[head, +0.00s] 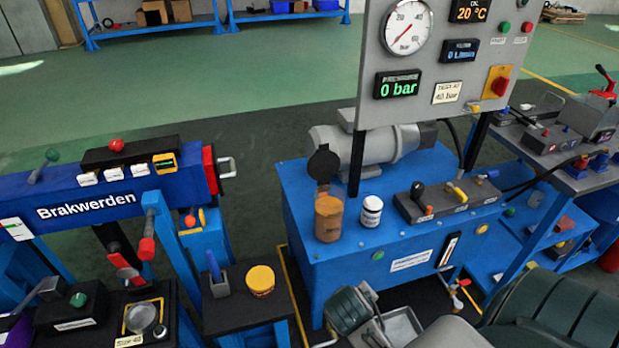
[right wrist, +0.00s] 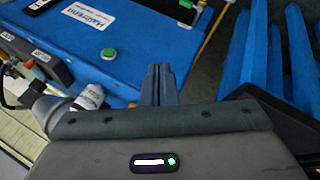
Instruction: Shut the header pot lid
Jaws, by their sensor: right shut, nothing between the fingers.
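The header pot (head: 328,219) is an orange-brown cylinder on the left end of the blue bench top in the head view. Its round dark lid (head: 323,164) stands up, open, behind and above the pot's rim. My right gripper (right wrist: 160,78) is shut and empty in the right wrist view, its fingers pointing toward the blue bench. The fingers are apart from the pot and lid, neither of which I can make out in that view. In the head view the right wrist is low in front of the bench, and its fingertips are not clear. My left gripper is not in view.
A white bottle (head: 371,211) stands right of the pot. A grey motor (head: 375,145) and an upright gauge panel (head: 440,60) are behind. A valve block (head: 446,200) sits to the right. A small black stand with a yellow-lidded jar (head: 260,280) is to the left.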

